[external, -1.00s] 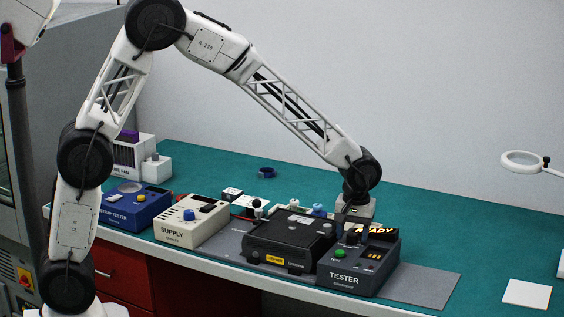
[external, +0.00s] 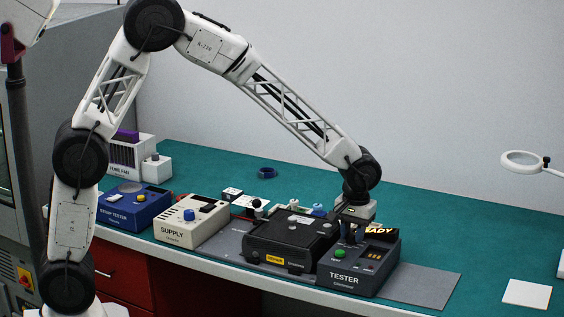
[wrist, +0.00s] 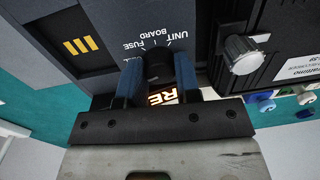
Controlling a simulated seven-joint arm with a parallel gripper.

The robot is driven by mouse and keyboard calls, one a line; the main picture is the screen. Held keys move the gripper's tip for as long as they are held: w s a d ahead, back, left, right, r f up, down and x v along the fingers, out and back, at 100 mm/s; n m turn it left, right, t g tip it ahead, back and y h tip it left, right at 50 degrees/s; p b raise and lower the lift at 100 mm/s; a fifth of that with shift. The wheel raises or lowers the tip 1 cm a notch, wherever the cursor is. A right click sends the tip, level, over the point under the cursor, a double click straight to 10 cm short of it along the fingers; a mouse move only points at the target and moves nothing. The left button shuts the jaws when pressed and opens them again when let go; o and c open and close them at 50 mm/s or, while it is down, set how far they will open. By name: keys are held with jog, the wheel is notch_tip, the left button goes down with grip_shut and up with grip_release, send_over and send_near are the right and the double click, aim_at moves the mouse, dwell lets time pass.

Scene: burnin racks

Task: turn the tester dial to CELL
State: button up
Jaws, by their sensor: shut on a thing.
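The tester (external: 345,283) is a dark grey box at the front right of the row, with a green button (external: 340,253) and a lit display (external: 380,231) that reads "EADY" where visible. My gripper (external: 356,238) points down at its top panel. In the wrist view, the two blue fingers of my gripper (wrist: 158,80) are shut on the black dial (wrist: 157,66), one on each side. UNIT, FUSE and BOARD show around the dial. The CELL label is mostly behind the left finger. I cannot tell which mark the dial points to.
A black case (external: 285,240) with a silver knob (wrist: 245,52) stands close beside the tester. The cream supply (external: 190,222) and blue strap tester (external: 135,208) are further left. The teal bench is clear to the right, with a white card (external: 527,294).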

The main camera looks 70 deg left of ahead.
aim_at(353, 235)
jog(key=m, duration=0.5)
jog(key=shift+m, duration=0.3)
dwell(0.4)
jog(key=o, duration=0.9)
jog(key=shift+d+r, duration=0.2)
jog(key=shift+r, duration=3.7)
jog(key=shift+r, duration=0.1)
